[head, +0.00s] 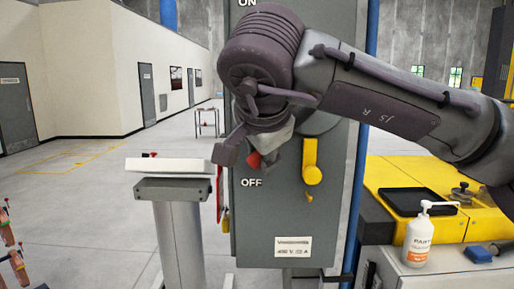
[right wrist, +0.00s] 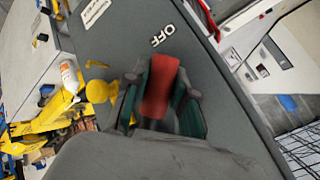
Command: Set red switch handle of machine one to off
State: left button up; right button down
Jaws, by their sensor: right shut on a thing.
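The grey switch box of machine one (head: 285,215) stands in front of me, with ON at its top and OFF lower down. The red switch handle (head: 254,160) shows just above the OFF label, mostly hidden by my right gripper (head: 258,150). In the right wrist view the red handle (right wrist: 160,85) lies between the fingers of my right gripper (right wrist: 162,100), its tip pointing toward the OFF label (right wrist: 163,35). The right gripper is shut on it. My left gripper is not in view.
A yellow lever (head: 311,165) sits on the box to the right of the handle. A grey pedestal with a white top (head: 168,167) stands close on the left. A white pump bottle (head: 417,240) stands on a cabinet at the right. Open floor lies at the left.

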jog(key=shift+f, duration=0.25)
jog(key=c, duration=0.9)
grip_release()
jog(key=shift+r, duration=0.1)
jog(key=shift+s+r, duration=0.1)
jog(key=v, duration=1.1)
jog(key=shift+s+r, duration=0.25)
